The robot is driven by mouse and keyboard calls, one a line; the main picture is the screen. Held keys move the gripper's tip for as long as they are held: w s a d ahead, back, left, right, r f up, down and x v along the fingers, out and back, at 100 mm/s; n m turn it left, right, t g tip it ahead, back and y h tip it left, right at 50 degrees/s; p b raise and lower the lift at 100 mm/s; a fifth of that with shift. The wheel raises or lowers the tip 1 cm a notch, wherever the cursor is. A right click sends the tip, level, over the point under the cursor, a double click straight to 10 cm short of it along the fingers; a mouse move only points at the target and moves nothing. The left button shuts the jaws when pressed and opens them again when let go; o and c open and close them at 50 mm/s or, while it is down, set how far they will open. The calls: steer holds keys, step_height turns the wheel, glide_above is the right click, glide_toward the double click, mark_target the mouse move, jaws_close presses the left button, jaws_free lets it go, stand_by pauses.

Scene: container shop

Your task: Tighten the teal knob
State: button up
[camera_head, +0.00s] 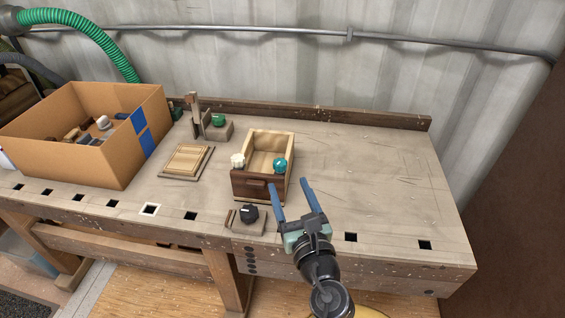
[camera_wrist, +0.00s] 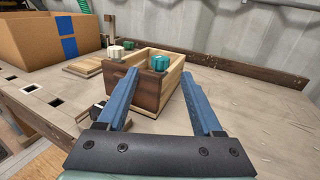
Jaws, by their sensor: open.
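The teal knob (camera_head: 280,165) sits at the front right corner of a small open wooden box (camera_head: 249,185) with a dark front. The knob also shows in the wrist view (camera_wrist: 159,63), beyond my gripper's fingers. A cream knob (camera_head: 237,160) is at the box's front left corner. My gripper (camera_head: 291,186) is open and empty, its two blue fingers spread, in front of and to the right of the box's front. In the wrist view my gripper (camera_wrist: 162,82) has the teal knob between its fingers in the picture, but apart from them.
A black knob on a small board (camera_head: 249,213) lies in front of the box. A wooden panel (camera_head: 187,160), a small vise-like stand (camera_head: 217,128) with a green knob, and a cardboard box (camera_head: 130,155) are to the left. The bench's right side is clear.

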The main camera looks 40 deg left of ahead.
mark_target(281, 167)
steer(key=b+x, duration=0.1)
steer(key=x, duration=0.8)
steer(key=shift+c, duration=0.3)
jaws_close()
